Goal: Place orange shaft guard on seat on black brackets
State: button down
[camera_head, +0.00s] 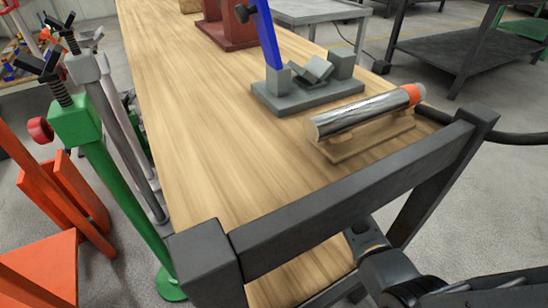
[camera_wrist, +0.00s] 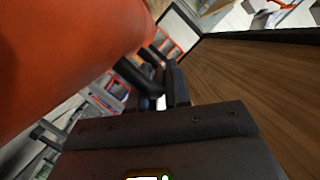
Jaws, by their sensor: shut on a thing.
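The orange shaft guard (camera_wrist: 65,65) fills the upper left of the wrist view as a large smooth rounded surface, very close to the camera. My gripper (camera_wrist: 160,92) is shut, with its dark fingers at a black part beside the orange surface. The exact contact is hard to make out. In the head view, my gripper and the guard cannot be made out. A dark frame (camera_head: 350,195), a bar between block ends, crosses the near end of the bench. I cannot tell whether it belongs to the black brackets. No seat can be made out clearly.
A wooden bench (camera_head: 190,110) runs away from me. On it stand a silver cylinder (camera_head: 355,114) with an orange end on a wooden cradle, a grey fixture (camera_head: 305,95) with a blue bar, and a red stand (camera_head: 235,30). Green (camera_head: 100,150) and grey jack stands are left.

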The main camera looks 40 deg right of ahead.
jog(key=shift+a+f+b, duration=0.1)
jog(key=shift+f+b, duration=1.05)
jog(key=shift+f, duration=0.8)
jog(key=c, duration=1.1)
grip_release()
jog(key=shift+f, duration=0.1)
jog(key=shift+s, duration=0.1)
jog(key=p+v, duration=0.2)
jog(key=v, duration=1)
jog(key=shift+p, duration=0.35)
